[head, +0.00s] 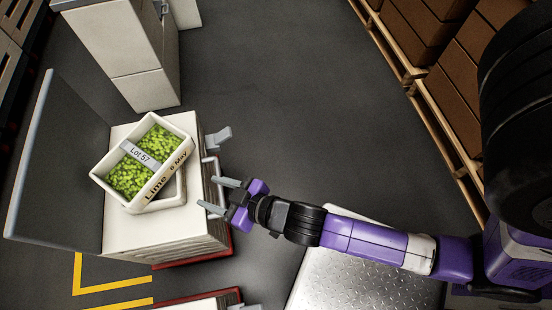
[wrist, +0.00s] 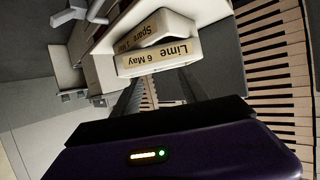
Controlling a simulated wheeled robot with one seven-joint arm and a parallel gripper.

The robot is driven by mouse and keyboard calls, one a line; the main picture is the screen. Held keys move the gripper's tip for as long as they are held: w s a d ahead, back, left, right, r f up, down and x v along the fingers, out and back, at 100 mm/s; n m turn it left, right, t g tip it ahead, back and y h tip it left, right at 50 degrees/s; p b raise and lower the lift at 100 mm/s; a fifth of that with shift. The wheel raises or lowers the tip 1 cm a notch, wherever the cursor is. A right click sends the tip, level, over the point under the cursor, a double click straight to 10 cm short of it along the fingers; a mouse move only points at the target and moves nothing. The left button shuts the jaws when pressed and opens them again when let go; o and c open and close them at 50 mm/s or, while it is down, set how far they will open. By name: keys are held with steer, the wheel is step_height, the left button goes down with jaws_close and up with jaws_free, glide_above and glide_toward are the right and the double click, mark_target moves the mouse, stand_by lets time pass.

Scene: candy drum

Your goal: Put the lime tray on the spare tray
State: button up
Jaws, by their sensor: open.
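The lime tray (head: 160,180) is a white tray full of green candy with a "Lot 57" strip across it, and its label also shows in the wrist view (wrist: 160,58). It rests on the white spare tray (head: 178,190), turned at an angle to it, so the rims do not line up. The spare tray's label shows upside down in the wrist view (wrist: 140,32); most of that tray is hidden. I cannot tell whether the lime tray sits fully level. My gripper (head: 212,194) is open and empty, pointing at the trays from the right, with a gap between.
The trays stand on a white-topped cabinet (head: 125,232) with a dark upright panel (head: 60,165) on its left. A grey lever (head: 217,138) sticks out at its right. Pallets of brown boxes (head: 440,75) stand at upper right. The floor between is clear.

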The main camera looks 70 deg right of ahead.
steer(key=s+d+r, duration=0.1)
steer(key=s+r, duration=0.6)
steer(key=s, duration=0.2)
steer(key=s+d+r+t, duration=0.1)
steer(key=s+r, duration=0.6)
steer(key=s, duration=0.3)
steer(key=shift+s+d, duration=0.15)
steer(key=shift+s, duration=0.15)
step_height(320, 180, up, 3)
steer(key=p, duration=0.3)
